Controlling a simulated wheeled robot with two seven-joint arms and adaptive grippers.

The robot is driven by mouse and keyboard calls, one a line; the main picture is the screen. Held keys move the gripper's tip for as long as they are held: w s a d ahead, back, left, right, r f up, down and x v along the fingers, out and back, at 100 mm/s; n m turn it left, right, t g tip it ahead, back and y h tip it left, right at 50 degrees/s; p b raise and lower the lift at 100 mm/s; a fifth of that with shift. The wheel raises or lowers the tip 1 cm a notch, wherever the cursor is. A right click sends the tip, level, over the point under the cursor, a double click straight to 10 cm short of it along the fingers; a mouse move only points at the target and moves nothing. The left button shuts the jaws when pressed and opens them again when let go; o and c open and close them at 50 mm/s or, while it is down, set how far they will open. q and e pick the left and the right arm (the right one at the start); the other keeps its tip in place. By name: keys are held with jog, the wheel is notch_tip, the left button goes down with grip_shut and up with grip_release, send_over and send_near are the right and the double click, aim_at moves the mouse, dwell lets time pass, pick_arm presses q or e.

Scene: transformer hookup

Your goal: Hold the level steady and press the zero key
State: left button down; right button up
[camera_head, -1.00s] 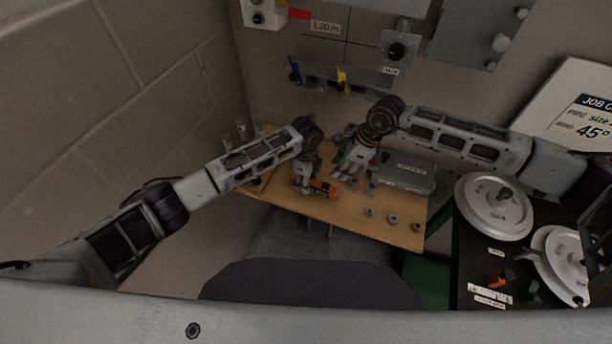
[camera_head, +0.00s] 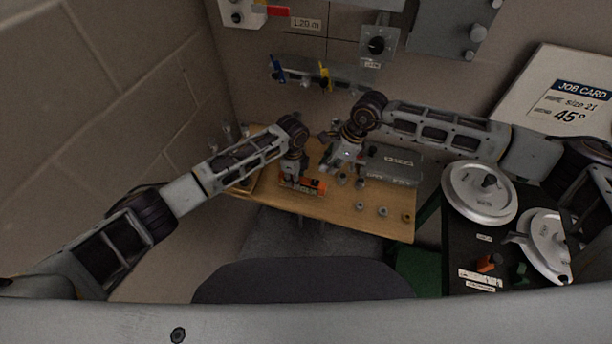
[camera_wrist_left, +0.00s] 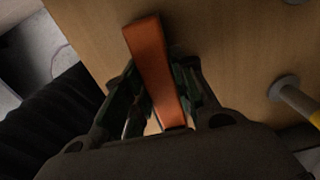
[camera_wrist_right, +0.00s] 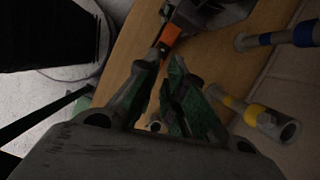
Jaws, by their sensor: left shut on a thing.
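An orange level (camera_head: 312,187) lies low over the front part of the wooden workbench. My left gripper (camera_head: 291,175) is shut on it from above; in the left wrist view the orange level (camera_wrist_left: 151,58) runs up between the fingers. My right gripper (camera_head: 340,164) is just behind and right of the level, apart from it. In the right wrist view its two fingertips (camera_wrist_right: 163,68) show a narrow gap with nothing held, and the orange level (camera_wrist_right: 168,38) shows beyond them. The zero key cannot be made out.
A grey case (camera_head: 395,168) sits right of my right gripper on the workbench (camera_head: 340,205). Several small round fittings lie near the front right edge. A rack (camera_head: 345,75) with blue and yellow tools is on the back wall. A black stand with metal discs (camera_head: 480,192) is at right.

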jog(key=shift+g, duration=0.9)
jog(key=s+f, duration=0.4)
jog(key=f, duration=0.1)
jog(key=s+f, duration=0.2)
jog(key=shift+s+a+f, duration=0.25)
jog(key=shift+s, duration=0.15)
grip_shut()
jog(key=shift+s+a+f+m+g+y, duration=1.05)
jog(key=shift+s+a+f+y, duration=1.2)
jog(key=shift+s, duration=2.3)
jog(key=w+d+r+m+t, duration=0.3)
jog(key=w+r+m, duration=0.3)
jog(key=m, duration=1.2)
jog(key=w+d+r+m+t, duration=0.3)
jog(key=w+d+r+m, duration=0.2)
jog(key=m, duration=1.3)
jog(key=w+r, duration=0.1)
jog(key=w, duration=0.2)
jog(key=shift+w+d+r, duration=0.15)
jog(key=shift+w+d, duration=0.1)
jog(key=shift+w, duration=0.05)
